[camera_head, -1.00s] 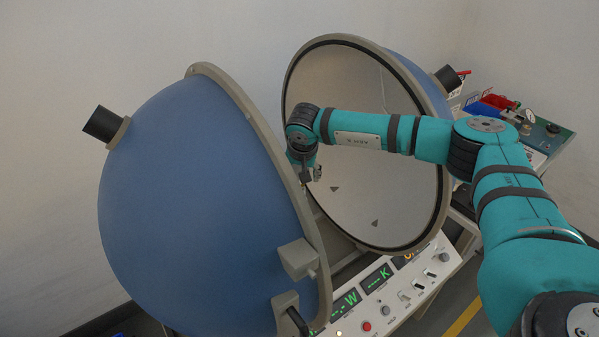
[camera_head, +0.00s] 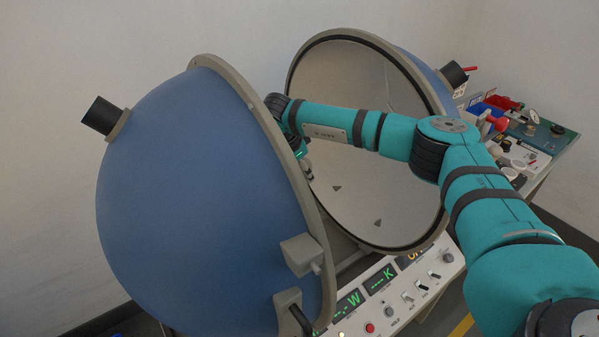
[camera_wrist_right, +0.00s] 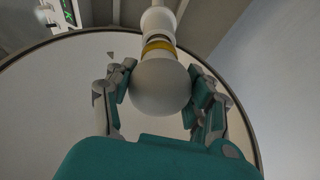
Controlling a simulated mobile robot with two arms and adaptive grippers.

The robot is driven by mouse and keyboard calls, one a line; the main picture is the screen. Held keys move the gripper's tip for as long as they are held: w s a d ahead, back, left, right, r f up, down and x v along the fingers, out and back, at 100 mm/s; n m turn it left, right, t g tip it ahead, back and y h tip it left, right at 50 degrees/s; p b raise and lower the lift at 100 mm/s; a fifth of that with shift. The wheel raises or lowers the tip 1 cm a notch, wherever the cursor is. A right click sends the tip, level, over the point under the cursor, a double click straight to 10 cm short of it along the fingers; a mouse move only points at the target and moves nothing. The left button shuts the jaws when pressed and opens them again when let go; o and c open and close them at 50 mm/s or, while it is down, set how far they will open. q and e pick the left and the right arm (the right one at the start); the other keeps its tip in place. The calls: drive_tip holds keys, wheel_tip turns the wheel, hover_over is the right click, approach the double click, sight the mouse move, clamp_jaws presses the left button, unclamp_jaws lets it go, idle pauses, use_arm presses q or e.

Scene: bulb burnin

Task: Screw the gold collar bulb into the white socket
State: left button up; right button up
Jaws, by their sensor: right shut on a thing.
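The white bulb (camera_wrist_right: 160,88) with its gold collar (camera_wrist_right: 158,46) is between the fingers of my right gripper (camera_wrist_right: 160,90) in the right wrist view. The gripper is shut on the bulb's globe. The collar end points at the white socket (camera_wrist_right: 158,20) on its post, in line with it. Whether the threads are engaged cannot be told. In the head view my right arm reaches between the two halves of the blue sphere, and the left half (camera_head: 190,190) hides most of the gripper and the bulb. My left gripper is not in view.
The open right half (camera_head: 350,120) of the sphere stands behind my arm. A control panel (camera_head: 400,290) with green displays, switches and a red button is below. A bench (camera_head: 545,140) with red bins and other items is at the right.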

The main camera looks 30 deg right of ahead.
drive_tip(key=m, duration=0.1)
drive_tip(key=m+g, duration=0.1)
drive_tip(key=m, duration=0.2)
drive_tip(key=shift+s+d+f+g+h, duration=0.1)
drive_tip(key=shift+f+g+h, duration=0.2)
drive_tip(key=shift+g, duration=0.1)
drive_tip(key=m+g+b, duration=0.1)
drive_tip(key=m+g, duration=0.1)
drive_tip(key=m, duration=0.3)
drive_tip(key=m+g+b, duration=0.1)
drive_tip(key=m, duration=0.1)
drive_tip(key=shift+m+y, duration=0.3)
drive_tip(key=shift+y, duration=0.1)
drive_tip(key=shift+m+g+b, duration=0.3)
drive_tip(key=shift+m+b, duration=0.35)
drive_tip(key=shift+m, duration=0.35)
drive_tip(key=shift+r+m+y, duration=0.1)
drive_tip(key=shift+m+y, duration=0.2)
drive_tip(key=shift+m, duration=0.1)
drive_tip(key=shift+d, duration=0.1)
drive_tip(key=shift+c, duration=0.2)
drive_tip(key=shift+r, duration=0.1)
drive_tip(key=o, duration=1.1)
drive_tip(key=shift+s+d, duration=0.1)
drive_tip(key=shift+o, duration=0.2)
